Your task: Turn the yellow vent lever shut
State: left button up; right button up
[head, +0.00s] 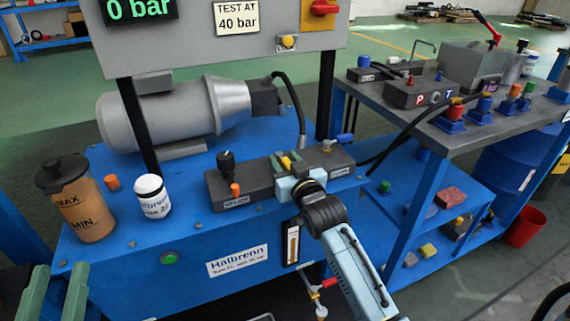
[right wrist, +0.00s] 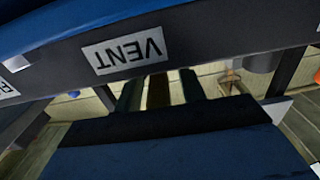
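The yellow vent lever (head: 287,163) sits on the dark valve block (head: 248,186) on the blue power unit, partly hidden by my right gripper. My right gripper (head: 286,160) is over the block, its two dark green fingers apart on either side of the lever. In the right wrist view, the fingers (right wrist: 160,88) show apart below the upside-down VENT label (right wrist: 128,51), with a dark brownish strip between them. Whether they touch the lever cannot be told. My left gripper (head: 57,282) is at the lower left, its green fingers apart and empty.
A black knob (head: 226,161) and an orange cap (head: 235,189) stand on the block's left part. An oil bottle (head: 78,205) and a white jar (head: 152,197) stand to the left. A grey motor (head: 160,118) lies behind. The gauge panel (head: 225,35) reads 0 bar.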

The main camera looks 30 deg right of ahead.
pick_arm(q)
jog(key=shift+s+r+t, duration=0.1)
jog(key=shift+r+t, duration=0.2)
jog(key=shift+r, duration=0.05)
pick_arm(e)
jog(key=shift+w, duration=0.2)
jog(key=shift+c, duration=0.3)
grip_shut()
pick_arm(q)
jog(key=shift+f, duration=0.1)
